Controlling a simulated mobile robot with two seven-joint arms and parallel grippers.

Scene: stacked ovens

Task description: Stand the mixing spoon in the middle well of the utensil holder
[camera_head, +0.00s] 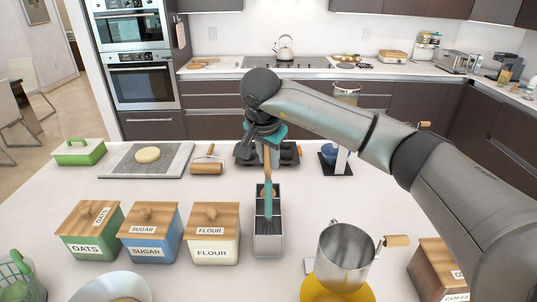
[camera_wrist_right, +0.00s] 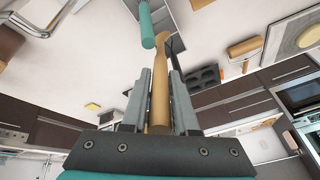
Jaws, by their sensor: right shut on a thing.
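The mixing spoon (camera_head: 266,168) is wooden and points steeply down from my right gripper (camera_head: 265,145). In the right wrist view my right gripper (camera_wrist_right: 160,95) is shut on the spoon's wooden shaft (camera_wrist_right: 158,100). The utensil holder (camera_head: 268,246) is a narrow grey metal box with a row of wells, standing on the counter below the gripper. A teal handle (camera_head: 268,205) of another utensil stands in the holder; it also shows in the right wrist view (camera_wrist_right: 147,25). The spoon's lower end is close to the holder's far part; I cannot tell whether it is inside a well. My left gripper is out of view.
Lidded canisters for oats (camera_head: 90,232), sugar (camera_head: 149,234) and flour (camera_head: 211,236) stand left of the holder. A metal pitcher (camera_head: 344,258) stands to the right. A dark muffin tin (camera_head: 288,153) and a rolling pin (camera_head: 206,167) lie behind.

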